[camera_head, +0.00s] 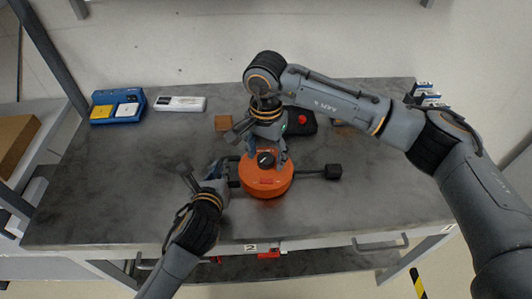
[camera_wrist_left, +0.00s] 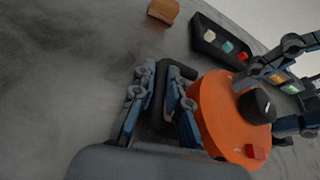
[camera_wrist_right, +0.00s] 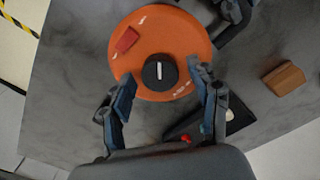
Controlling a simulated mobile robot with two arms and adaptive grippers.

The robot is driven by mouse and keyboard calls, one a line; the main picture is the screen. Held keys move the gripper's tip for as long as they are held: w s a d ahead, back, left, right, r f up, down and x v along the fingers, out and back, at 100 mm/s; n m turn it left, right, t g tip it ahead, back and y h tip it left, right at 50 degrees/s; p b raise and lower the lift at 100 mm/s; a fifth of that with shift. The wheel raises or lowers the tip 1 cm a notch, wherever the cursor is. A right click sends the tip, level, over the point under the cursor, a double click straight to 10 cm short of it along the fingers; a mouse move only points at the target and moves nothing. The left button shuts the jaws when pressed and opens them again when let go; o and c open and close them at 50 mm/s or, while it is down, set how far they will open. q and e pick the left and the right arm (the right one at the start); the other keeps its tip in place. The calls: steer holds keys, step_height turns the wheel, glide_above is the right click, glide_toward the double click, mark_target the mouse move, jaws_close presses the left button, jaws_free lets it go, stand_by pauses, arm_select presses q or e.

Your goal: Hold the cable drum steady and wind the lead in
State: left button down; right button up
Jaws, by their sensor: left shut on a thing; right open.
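The orange cable drum (camera_head: 265,185) lies flat on the grey tabletop. It has a black knob (camera_head: 265,158) in its middle and a red piece (camera_wrist_right: 127,39) near its rim. A dark lead (camera_head: 308,174) runs right from it to a black block-shaped end (camera_head: 333,171). My left gripper (camera_head: 226,174) is shut on the drum's black handle (camera_wrist_left: 162,80), at the drum's left side. My right gripper (camera_head: 268,153) is above the drum, fingers pointing down. In the right wrist view its open fingers stand on either side of the knob; I cannot tell whether they touch it.
A brown block (camera_head: 225,122) and a black box with a red button (camera_head: 300,123) lie behind the drum. A blue tray (camera_head: 118,107) and a white device (camera_head: 180,103) are at the back left. The tabletop's left and front right are clear.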

steer(key=c, duration=1.2)
